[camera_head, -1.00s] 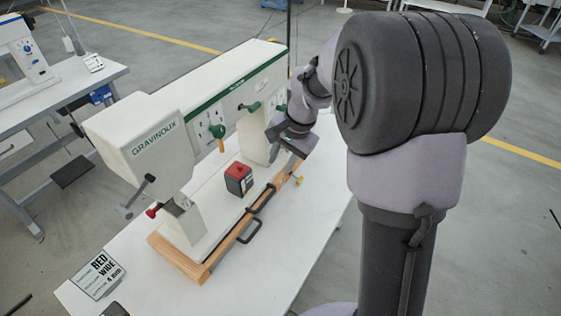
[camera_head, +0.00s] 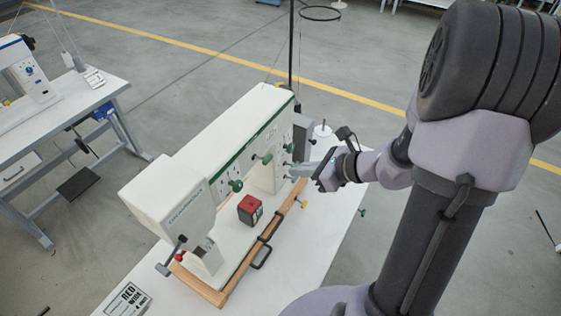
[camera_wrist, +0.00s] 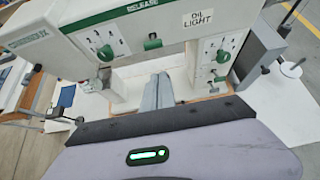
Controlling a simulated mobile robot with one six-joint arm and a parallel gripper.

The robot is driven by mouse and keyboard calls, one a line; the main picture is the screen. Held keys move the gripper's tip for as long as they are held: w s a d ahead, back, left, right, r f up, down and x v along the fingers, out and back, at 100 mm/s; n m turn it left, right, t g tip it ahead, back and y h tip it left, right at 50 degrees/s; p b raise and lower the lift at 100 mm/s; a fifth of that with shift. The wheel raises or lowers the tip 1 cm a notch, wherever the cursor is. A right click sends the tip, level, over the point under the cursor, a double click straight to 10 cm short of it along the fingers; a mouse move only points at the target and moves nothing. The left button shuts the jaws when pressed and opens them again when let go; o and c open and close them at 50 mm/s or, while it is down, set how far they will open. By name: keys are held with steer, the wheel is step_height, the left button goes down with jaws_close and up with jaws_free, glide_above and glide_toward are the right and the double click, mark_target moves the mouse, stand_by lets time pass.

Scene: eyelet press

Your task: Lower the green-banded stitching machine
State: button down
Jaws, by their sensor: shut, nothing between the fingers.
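The white stitching machine (camera_head: 215,137) with a green band stands on the white table (camera_head: 290,262). Its lower edge is along a wooden rail (camera_head: 210,290); I cannot tell whether it is tilted. Green knobs and a grey lever sit on its front. In the wrist view, the machine (camera_wrist: 120,78) fills the upper part, with green knobs and an "OIL LIGHT" label. My gripper (camera_head: 296,171) is shut and empty at the machine's right end, pointing at its front. Its fingers also show in the wrist view (camera_wrist: 158,92), in front of the machine's opening. I cannot tell whether they touch it.
A black handle (camera_head: 262,257) sticks out from the wooden rail. A blue-trimmed machine (camera_head: 30,75) stands on another table. A dark pole (camera_head: 291,50) rises behind.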

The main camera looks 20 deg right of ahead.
steer(key=shift+w+a+f, duration=0.1)
steer(key=shift+w+a, duration=0.7)
steer(key=shift+w, duration=0.35)
steer(key=shift+w+a+f, duration=0.1)
steer(key=shift+w+a, duration=0.7)
steer(key=shift+w, duration=0.3)
